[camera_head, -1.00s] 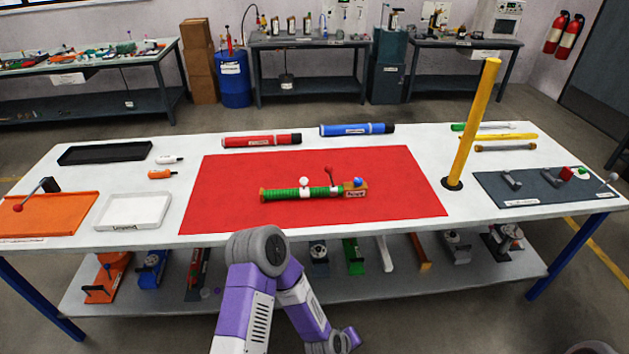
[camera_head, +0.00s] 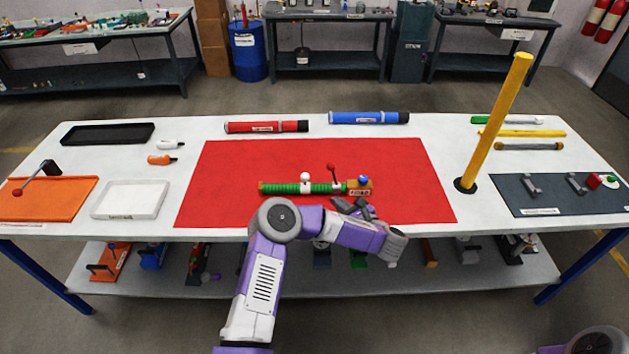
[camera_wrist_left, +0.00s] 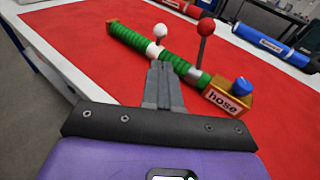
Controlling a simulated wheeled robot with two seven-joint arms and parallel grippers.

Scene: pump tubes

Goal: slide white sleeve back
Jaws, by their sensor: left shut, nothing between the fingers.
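A green ribbed hose (camera_head: 283,188) lies across the red mat (camera_head: 215,205), with an orange end block labelled "hose" (camera_head: 360,190) at its right end. The white sleeve (camera_head: 305,187) with a white ball knob sits around the middle of the hose; it also shows in the left wrist view (camera_wrist_left: 153,50). A red-ball lever (camera_head: 332,172) stands up between the sleeve and the block. My left gripper (camera_head: 343,203) is shut and empty, on the near side of the hose by the block. In the left wrist view its fingertips (camera_wrist_left: 160,67) appear just in front of the sleeve; contact is unclear. My right gripper is out of view.
A red tube (camera_head: 265,127) and a blue tube (camera_head: 368,118) lie behind the mat. A tall yellow post (camera_head: 495,120) stands to the right. A white tray (camera_head: 130,200) and an orange board (camera_head: 45,200) are at left. The red mat around the hose is clear.

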